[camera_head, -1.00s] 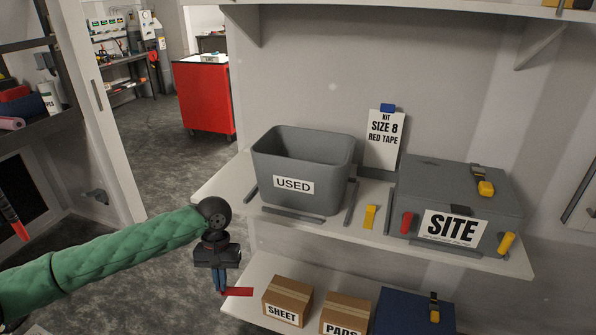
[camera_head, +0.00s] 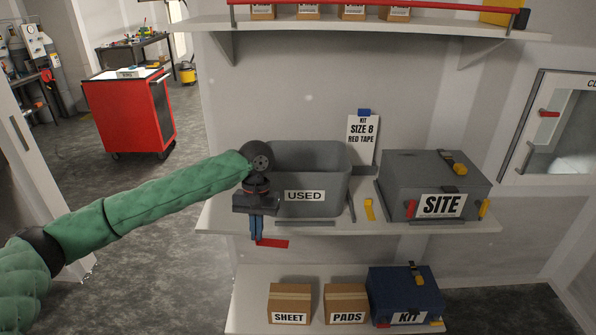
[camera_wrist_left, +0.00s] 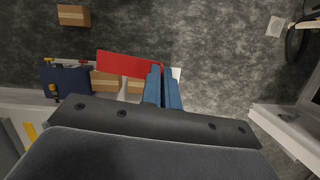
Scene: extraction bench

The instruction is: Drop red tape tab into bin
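The red tape tab (camera_head: 273,244) is a small flat red strip held at the fingertips of my left gripper (camera_head: 257,238). It also shows in the left wrist view as a red strip (camera_wrist_left: 128,64) reaching left from the blue fingers (camera_wrist_left: 163,88), which are closed together on its end. The bin is a grey open-topped tub marked USED (camera_head: 330,180), standing on the shelf. My left gripper is in front of the bin's left side, with the tab hanging below the bin's rim and near the shelf's front edge. My right gripper is not in view.
A grey SITE case (camera_head: 400,200) stands right of the bin, with a yellow tab (camera_head: 369,209) between them. Boxes (camera_head: 290,295) and a blue KIT case (camera_head: 405,285) fill the lower shelf. An upper shelf (camera_head: 350,27) overhangs.

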